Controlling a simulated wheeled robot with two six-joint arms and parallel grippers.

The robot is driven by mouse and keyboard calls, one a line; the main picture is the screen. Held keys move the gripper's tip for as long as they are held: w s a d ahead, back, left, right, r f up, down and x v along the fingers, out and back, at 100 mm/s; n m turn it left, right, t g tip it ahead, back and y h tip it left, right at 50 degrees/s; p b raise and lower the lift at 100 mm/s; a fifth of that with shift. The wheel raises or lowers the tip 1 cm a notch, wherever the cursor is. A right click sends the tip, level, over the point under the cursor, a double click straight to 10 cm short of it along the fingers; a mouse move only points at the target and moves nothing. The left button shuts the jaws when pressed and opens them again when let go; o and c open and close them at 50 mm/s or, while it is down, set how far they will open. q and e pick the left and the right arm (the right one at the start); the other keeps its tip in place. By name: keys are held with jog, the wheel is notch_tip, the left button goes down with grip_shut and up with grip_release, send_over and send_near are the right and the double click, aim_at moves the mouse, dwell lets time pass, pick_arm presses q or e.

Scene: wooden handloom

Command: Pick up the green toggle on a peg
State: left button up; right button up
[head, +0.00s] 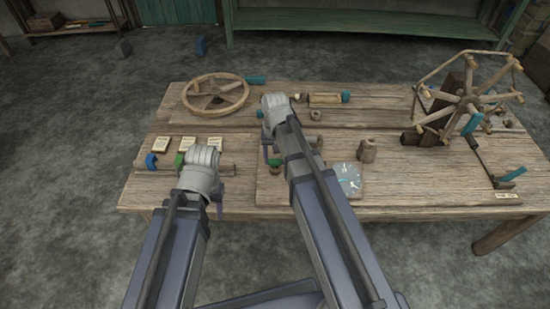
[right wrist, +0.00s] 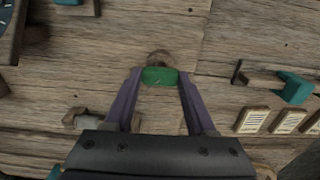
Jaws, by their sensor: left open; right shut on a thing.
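The green toggle (right wrist: 160,76) lies between the two purple fingers of my right gripper (right wrist: 158,80) in the right wrist view, and the gripper is shut on it. A round wooden piece (right wrist: 158,57) shows just beyond it; I cannot tell whether the toggle is clear of a peg. In the head view, the toggle (head: 275,164) shows small beneath my right gripper (head: 275,157), partly hidden by the arm. My left gripper (head: 211,197) is open near the table's front left; its fingertips are mostly hidden by its wrist.
Another green piece (head: 179,160) and a blue piece (head: 151,160) sit at the left, near several labels (head: 188,143). A wooden wheel (head: 215,93) and a skein winder (head: 468,102) are further back.

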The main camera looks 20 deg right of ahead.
aim_at(275, 161)
notch_tip(275, 161, up, 8)
jog(key=p, duration=0.7)
jog(key=shift+r, duration=0.1)
